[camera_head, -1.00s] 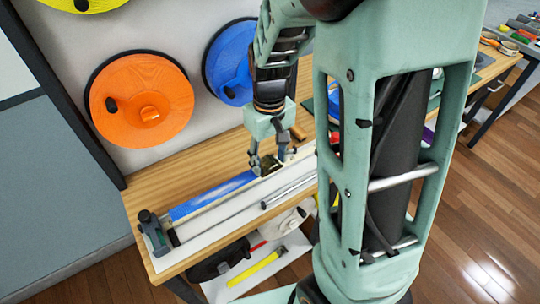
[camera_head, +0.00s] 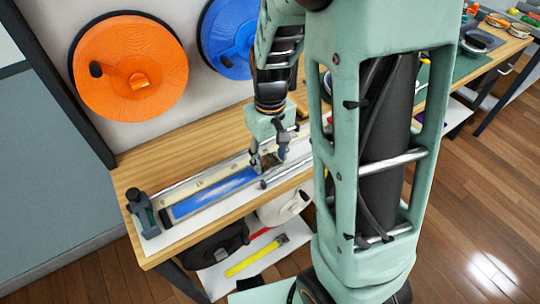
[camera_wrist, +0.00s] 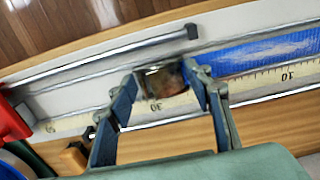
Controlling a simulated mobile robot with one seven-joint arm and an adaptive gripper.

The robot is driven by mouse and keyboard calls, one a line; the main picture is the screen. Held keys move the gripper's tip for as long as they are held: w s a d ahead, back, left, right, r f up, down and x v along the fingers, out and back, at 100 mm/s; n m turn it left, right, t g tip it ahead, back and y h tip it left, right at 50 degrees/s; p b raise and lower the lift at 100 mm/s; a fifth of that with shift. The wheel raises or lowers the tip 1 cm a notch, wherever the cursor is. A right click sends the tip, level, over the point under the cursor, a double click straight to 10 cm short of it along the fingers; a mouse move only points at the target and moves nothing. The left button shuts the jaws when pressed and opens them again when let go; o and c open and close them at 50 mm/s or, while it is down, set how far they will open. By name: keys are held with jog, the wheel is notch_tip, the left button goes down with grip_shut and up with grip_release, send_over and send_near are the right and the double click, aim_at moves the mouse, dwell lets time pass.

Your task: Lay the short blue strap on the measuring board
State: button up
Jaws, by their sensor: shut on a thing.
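The short blue strap (camera_head: 215,193) stretches lengthwise along the measuring board (camera_head: 197,184), in front of its printed scale. The strap also shows in the wrist view (camera_wrist: 262,52), running right from my gripper. My gripper (camera_head: 267,162) is low over the board, shut on the strap's near-right end, where a shiny metal piece (camera_wrist: 163,80) shows between the fingers (camera_wrist: 167,88). The strap looks flat and straight over the board. Whether its whole length touches the board I cannot tell.
A dark green-grey end block (camera_head: 148,213) stands at the board's left end. A metal rod (camera_wrist: 110,60) runs along the board. Orange (camera_head: 130,75) and blue (camera_head: 230,40) reels hang on the wall. A yellow item (camera_head: 256,256) lies on the lower shelf.

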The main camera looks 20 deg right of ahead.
jog(key=o, duration=1.3)
notch_tip(320, 180, up, 12)
jog(key=shift+r, duration=0.1)
